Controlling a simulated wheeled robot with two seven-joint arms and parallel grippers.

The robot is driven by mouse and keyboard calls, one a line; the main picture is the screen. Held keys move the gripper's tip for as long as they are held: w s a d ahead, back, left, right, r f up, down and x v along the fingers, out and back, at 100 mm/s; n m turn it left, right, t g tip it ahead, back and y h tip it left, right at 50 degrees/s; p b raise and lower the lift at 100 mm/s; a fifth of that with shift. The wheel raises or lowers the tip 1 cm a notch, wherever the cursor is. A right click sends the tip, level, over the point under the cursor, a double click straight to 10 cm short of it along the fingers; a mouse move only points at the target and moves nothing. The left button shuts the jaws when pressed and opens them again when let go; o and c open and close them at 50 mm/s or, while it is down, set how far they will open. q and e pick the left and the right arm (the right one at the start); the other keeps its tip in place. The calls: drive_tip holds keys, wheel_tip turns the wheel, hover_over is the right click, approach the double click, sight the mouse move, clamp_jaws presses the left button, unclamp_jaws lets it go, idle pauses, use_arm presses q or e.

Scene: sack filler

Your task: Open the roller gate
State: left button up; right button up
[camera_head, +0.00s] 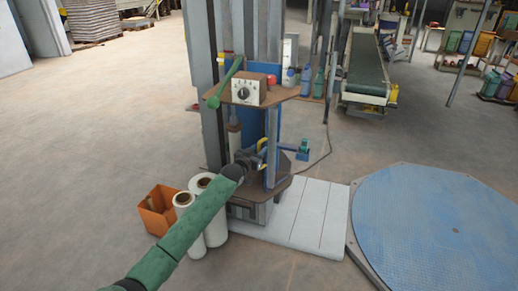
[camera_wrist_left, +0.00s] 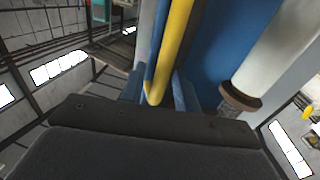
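My left arm reaches from the bottom left to the sack filler stand, with its gripper (camera_head: 256,157) at the lower part of the stand. A yellow bar (camera_head: 262,147) shows right by the gripper. In the left wrist view the yellow bar (camera_wrist_left: 173,45) runs down between the two blue-grey fingers (camera_wrist_left: 159,92). The fingers stand apart, with a gap visible beside the bar; I see no clear grip. I cannot make out the roller gate for certain; a blue panel (camera_head: 270,130) stands behind the bar. My right gripper is not in view.
A control box (camera_head: 249,89) and a green lever (camera_head: 225,83) sit on the upper shelf. White rolls (camera_head: 215,225) and an orange bin (camera_head: 158,209) stand left of the base. A pale slatted platform (camera_head: 310,215) and a blue round plate (camera_head: 435,230) lie right.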

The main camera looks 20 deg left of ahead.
use_arm(q)
drive_tip(key=shift+w, duration=0.3)
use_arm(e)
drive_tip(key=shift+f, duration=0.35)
use_arm(q)
drive_tip(key=shift+d, duration=0.1)
clamp_jaws()
